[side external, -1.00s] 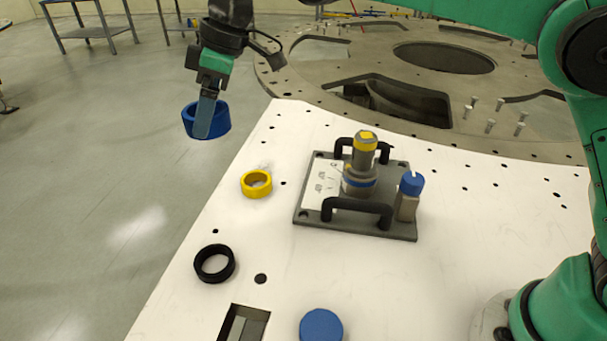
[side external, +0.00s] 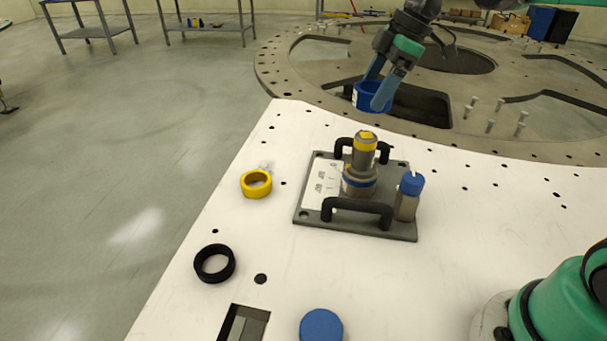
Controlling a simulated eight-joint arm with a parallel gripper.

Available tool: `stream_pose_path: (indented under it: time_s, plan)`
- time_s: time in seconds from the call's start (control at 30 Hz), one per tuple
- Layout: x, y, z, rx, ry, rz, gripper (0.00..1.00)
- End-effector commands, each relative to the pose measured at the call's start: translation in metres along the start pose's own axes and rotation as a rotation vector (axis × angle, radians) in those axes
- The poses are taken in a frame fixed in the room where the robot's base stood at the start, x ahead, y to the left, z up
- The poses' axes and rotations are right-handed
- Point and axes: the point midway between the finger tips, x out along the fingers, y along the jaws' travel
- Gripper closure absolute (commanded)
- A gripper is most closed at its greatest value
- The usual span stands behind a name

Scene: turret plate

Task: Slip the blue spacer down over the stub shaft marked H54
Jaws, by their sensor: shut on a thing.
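My gripper (side external: 377,92) is shut on the blue spacer (side external: 364,97), a short ring with a finger on either side of it. It holds the spacer in the air, above and beyond the fixture in the picture. A stub shaft (side external: 361,166) with a yellow top and a blue band near its foot stands upright on a grey base plate (side external: 312,217). The spacer is apart from this shaft. The marking H54 cannot be read here. The white label (side external: 321,186) on the plate is too small to read.
Two black handles (side external: 358,206) flank the shaft. A blue-capped post (side external: 409,197) stands at the plate's right. A yellow ring (side external: 256,184) and a black ring (side external: 214,263) lie on the white table to the left. A blue disc (side external: 321,326) is at the front.

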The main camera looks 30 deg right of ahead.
Motion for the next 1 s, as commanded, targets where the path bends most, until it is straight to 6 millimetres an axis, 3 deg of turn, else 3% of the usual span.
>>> stream_pose_path:
  time_s: [1.0]
  plan:
    - [0.052,0.0,0.02,0.0,0.0,0.0,0.79]
